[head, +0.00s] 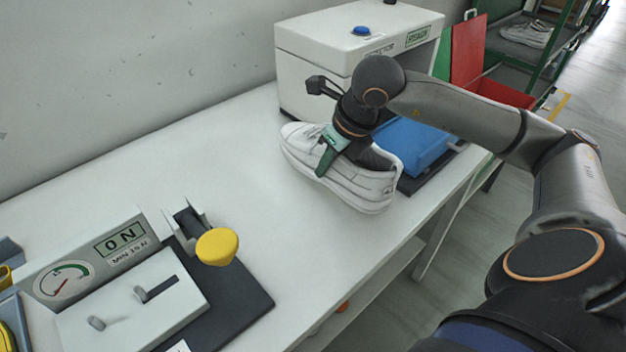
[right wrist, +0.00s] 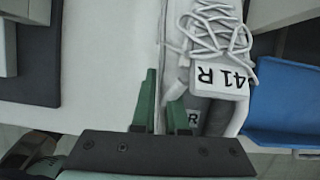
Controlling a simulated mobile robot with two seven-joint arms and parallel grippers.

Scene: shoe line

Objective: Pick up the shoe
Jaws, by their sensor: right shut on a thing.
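The white shoe (head: 368,188) is at the right part of the white table, in front of the white box and beside the blue tray. My right gripper (head: 328,160) reaches down from above and is shut on the shoe's upper side wall. In the right wrist view the green fingers (right wrist: 160,105) close on the wall at the shoe's opening. The shoe (right wrist: 240,45) shows white laces and a "41 R" label there. Whether its sole touches the table is hard to tell. My left gripper is not in view.
A white box (head: 325,62) with a blue button stands at the back. The blue tray (head: 415,145) sits right of the shoe on a dark base. A press gauge device (head: 110,250) with a yellow knob (head: 217,246) is at the lower left. The table's middle (head: 190,165) is clear.

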